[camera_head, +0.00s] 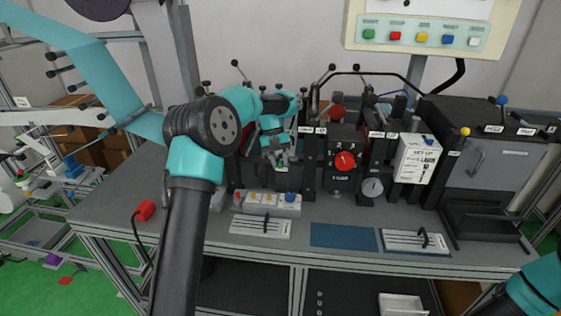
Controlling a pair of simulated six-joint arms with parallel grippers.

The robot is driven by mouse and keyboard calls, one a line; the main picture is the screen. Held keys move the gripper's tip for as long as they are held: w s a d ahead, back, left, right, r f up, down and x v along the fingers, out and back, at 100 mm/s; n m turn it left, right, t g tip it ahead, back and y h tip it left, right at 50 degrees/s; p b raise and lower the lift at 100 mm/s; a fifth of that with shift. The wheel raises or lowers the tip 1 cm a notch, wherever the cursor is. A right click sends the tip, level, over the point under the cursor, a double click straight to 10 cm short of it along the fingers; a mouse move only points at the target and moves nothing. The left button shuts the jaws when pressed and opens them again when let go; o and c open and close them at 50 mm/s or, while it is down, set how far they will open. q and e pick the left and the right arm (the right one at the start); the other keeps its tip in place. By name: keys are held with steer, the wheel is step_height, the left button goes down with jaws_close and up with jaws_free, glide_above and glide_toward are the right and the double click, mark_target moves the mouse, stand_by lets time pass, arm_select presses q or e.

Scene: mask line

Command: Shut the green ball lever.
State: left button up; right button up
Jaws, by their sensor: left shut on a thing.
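My left arm reaches up from the bottom and over the bench, and its gripper (281,161) points down among the dark machine posts left of centre. The gripper is shut on a small part, taken to be the green ball lever. The fingers and the posts hide nearly all of that part, so its ball and its angle cannot be made out. Only a teal piece of my right arm shows in the lower right corner; its gripper is out of view.
A unit with a red knob (345,161) stands right of my left gripper. A button box (266,203) sits below it. A dark box (490,160) with yellow-ball (465,132) and blue-ball (501,100) levers stands at right.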

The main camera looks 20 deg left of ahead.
stand_by(0.3)
arm_select(q)
steer(key=o, duration=0.9)
